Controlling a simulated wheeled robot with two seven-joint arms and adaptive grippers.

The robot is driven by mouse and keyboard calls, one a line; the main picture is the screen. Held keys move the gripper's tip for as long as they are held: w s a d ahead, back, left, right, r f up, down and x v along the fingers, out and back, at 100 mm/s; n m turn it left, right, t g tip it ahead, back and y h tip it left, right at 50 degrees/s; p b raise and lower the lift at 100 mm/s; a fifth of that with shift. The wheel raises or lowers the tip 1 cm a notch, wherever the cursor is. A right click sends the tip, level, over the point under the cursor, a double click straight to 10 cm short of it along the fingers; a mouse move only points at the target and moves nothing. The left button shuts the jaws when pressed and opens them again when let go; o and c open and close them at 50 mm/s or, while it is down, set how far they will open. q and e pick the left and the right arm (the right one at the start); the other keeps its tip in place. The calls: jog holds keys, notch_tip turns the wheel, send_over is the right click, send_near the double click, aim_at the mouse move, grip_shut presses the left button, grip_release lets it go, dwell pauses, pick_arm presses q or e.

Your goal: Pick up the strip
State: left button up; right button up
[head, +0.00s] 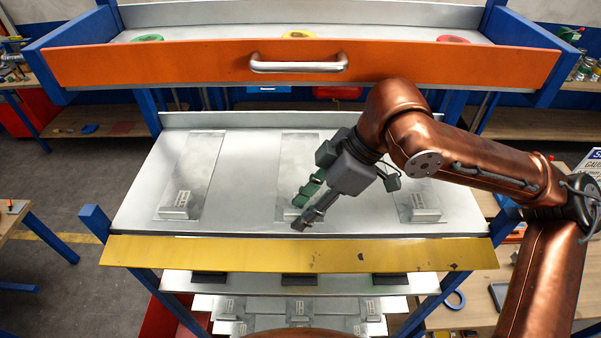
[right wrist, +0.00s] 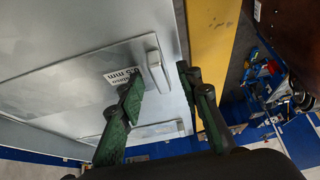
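Three thin, shiny metal strips lie side by side on the grey middle shelf: a left strip (head: 196,165), a middle strip (head: 298,148) and a right strip (head: 405,203). Each has a printed label and a small raised piece near its front end. My right gripper (head: 298,213) is open and empty over the front end of the middle strip, partly hiding it. In the right wrist view, the open green fingers (right wrist: 157,77) show near a strip's raised end (right wrist: 156,70) and its label, partly legible as "mm". I cannot tell whether they touch it. My left gripper is out of view.
A yellow front edge (head: 300,253) borders the shelf. Above is an orange drawer (head: 200,64) with a metal handle (head: 298,63) and green, yellow and red rolls. More labelled sheets lie on lower shelves (head: 275,305). The shelf between the strips is bare.

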grip_shut()
dwell(0.3)
dwell(0.3)
